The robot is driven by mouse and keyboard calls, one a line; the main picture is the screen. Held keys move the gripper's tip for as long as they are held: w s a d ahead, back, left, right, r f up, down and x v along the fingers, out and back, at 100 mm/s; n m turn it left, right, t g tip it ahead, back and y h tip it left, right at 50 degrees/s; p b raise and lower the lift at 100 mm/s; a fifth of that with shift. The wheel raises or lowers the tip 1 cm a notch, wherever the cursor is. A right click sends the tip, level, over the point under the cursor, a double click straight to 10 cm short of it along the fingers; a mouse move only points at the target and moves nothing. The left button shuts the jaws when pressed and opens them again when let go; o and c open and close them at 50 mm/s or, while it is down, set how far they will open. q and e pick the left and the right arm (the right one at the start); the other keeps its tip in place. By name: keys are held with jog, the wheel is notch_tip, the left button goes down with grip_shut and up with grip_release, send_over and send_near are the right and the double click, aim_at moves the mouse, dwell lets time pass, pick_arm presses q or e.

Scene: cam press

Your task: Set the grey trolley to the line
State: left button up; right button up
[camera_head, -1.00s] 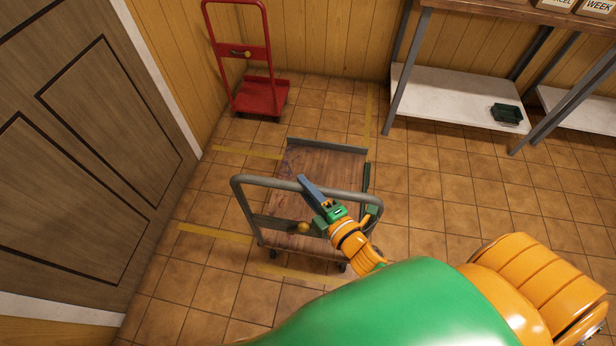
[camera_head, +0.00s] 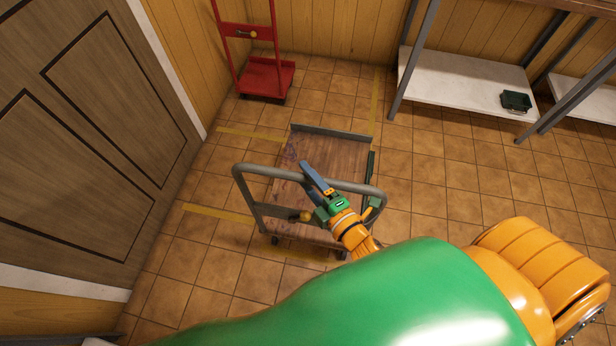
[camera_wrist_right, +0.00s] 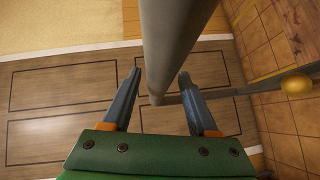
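The grey trolley has a brown wooden deck (camera_head: 340,154) and a grey tube handle (camera_head: 262,174) facing me. It stands on the tiled floor among yellow tape lines: two at its left (camera_head: 250,133) (camera_head: 218,213), one at its far right (camera_head: 375,105), and one partly hidden under its near end. My right gripper (camera_head: 312,178) is at the middle of the handle's top bar. My left gripper is not in view.
A red trolley (camera_head: 265,78) stands by the back wall. A brown door (camera_head: 90,130) is at the left. A shelf rack (camera_head: 465,85) with a dark green bin (camera_head: 516,101) is at the upper right. Floor right of the grey trolley is clear.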

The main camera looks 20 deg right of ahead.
jog(key=shift+s, duration=0.1)
jog(key=v, duration=0.7)
jog(key=shift+b, duration=0.35)
